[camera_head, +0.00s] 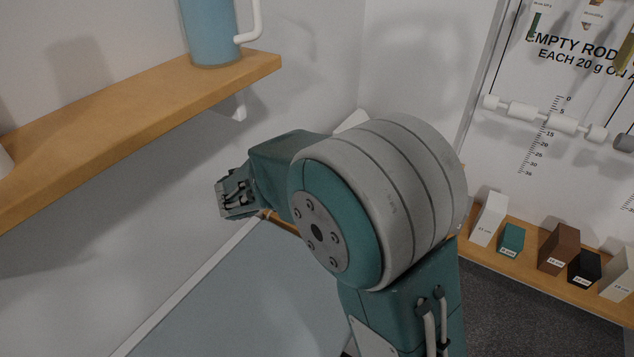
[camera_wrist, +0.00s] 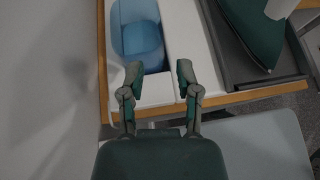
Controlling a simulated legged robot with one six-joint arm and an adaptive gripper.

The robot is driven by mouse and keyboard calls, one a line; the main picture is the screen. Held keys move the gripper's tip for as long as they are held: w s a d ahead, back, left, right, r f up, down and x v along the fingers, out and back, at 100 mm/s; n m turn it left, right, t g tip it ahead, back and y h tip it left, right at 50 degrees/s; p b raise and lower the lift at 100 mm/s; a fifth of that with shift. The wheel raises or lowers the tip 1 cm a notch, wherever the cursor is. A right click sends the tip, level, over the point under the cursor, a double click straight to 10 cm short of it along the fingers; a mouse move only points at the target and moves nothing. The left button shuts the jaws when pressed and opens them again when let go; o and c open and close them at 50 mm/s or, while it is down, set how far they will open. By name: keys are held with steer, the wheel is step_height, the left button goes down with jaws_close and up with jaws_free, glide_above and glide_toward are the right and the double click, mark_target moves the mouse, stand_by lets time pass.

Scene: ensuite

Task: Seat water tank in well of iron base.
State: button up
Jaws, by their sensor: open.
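In the wrist view a rounded, blue, tank-like shape (camera_wrist: 140,38) lies within the white iron base (camera_wrist: 190,40) at the top. I take it for the water tank, but cannot tell whether it is fully down in the well. My gripper (camera_wrist: 157,80) is open and empty, its two fingers apart just in front of the blue shape and over the base's near part. In the head view my gripper (camera_head: 222,200) is at the left end of my arm, seen side-on. My arm hides the base there.
A teal iron (camera_wrist: 252,30) stands on a dark tray (camera_wrist: 262,72) right of the base, all on a wood-edged surface (camera_wrist: 265,92). In the head view a wooden shelf (camera_head: 120,105) holds a blue jug (camera_head: 208,35) above left of my gripper. Small labelled blocks (camera_head: 557,248) line the right ledge.

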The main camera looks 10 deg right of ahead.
steer(key=s+d+r+m+y, duration=0.1)
steer(key=s+r+m+y, duration=0.1)
steer(key=s+m, duration=0.6)
steer(key=s+d+r+m+g+y, duration=0.1)
steer(key=s+d+r+m+y, duration=0.1)
steer(key=s+m, duration=0.7)
steer(key=s+d+r+m+g+y, duration=0.1)
steer(key=s+r+m+y, duration=0.3)
steer(key=s+m, duration=0.4)
steer(key=shift+s+d+y, duration=0.6)
steer(key=shift+s+y, duration=0.2)
steer(key=shift+s, duration=0.25)
steer(key=shift+r, duration=0.1)
